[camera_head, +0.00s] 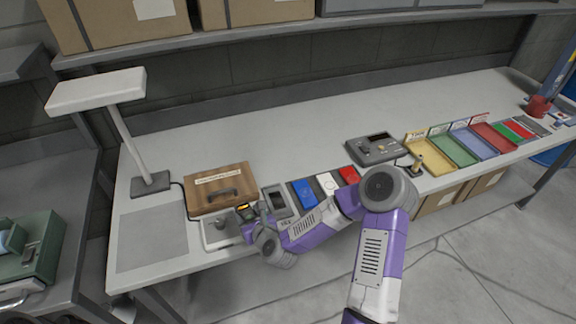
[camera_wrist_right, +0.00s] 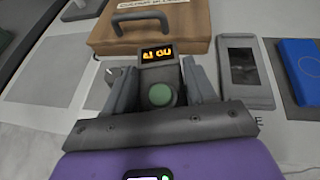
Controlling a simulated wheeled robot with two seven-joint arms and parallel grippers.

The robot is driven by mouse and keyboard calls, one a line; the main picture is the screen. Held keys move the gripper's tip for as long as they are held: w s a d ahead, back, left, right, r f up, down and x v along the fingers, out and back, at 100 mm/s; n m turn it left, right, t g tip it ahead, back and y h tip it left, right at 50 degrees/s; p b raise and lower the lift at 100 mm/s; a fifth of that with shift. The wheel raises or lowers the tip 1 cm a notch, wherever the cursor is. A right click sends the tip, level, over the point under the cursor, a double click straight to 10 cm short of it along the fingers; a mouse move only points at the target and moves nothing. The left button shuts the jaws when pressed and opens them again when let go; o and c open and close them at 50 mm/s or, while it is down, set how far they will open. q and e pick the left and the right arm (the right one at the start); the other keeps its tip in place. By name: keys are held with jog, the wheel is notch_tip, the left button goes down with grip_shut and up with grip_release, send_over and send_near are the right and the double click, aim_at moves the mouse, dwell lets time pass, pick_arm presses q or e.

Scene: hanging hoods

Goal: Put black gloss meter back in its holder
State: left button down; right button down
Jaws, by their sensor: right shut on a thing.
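The black gloss meter (camera_wrist_right: 158,72), a dark device with a lit orange display and a round green button, sits between the two fingers of my right gripper (camera_wrist_right: 160,88), which is shut on it. In the head view my right gripper (camera_head: 252,217) is at the front of the bench, and the meter's lit display (camera_head: 245,208) shows just beyond it. A pale shallow tray (camera_head: 212,243) lies beside and partly under the gripper. I cannot tell which thing is the meter's holder. My left gripper is not in view.
A brown wooden case (camera_head: 219,188) with a dark handle stands just behind the meter. To the right lie a grey device (camera_head: 279,201) and a blue one (camera_head: 304,193). A lamp (camera_head: 122,120) stands at left. A grey mat (camera_head: 151,238) is bare.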

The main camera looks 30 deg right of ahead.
jog(key=w+d+r+m+h+b, duration=0.1)
jog(key=w+d+r+b, duration=0.2)
jog(key=d+r, duration=0.3)
jog(key=w+d+r+m+h+b, duration=0.1)
jog(key=w+d+r+h+b, duration=0.2)
jog(key=d, duration=0.5)
jog(key=shift+y, duration=0.7)
notch_tip(320, 180, down, 10)
jog(key=b, duration=0.6)
jog(key=shift+a+r, duration=0.15)
jog(key=shift+r, duration=0.1)
jog(key=shift+f+b, duration=0.4)
jog(key=shift+b, duration=0.35)
jog(key=shift+s+b, duration=0.15)
jog(key=shift+b, duration=0.25)
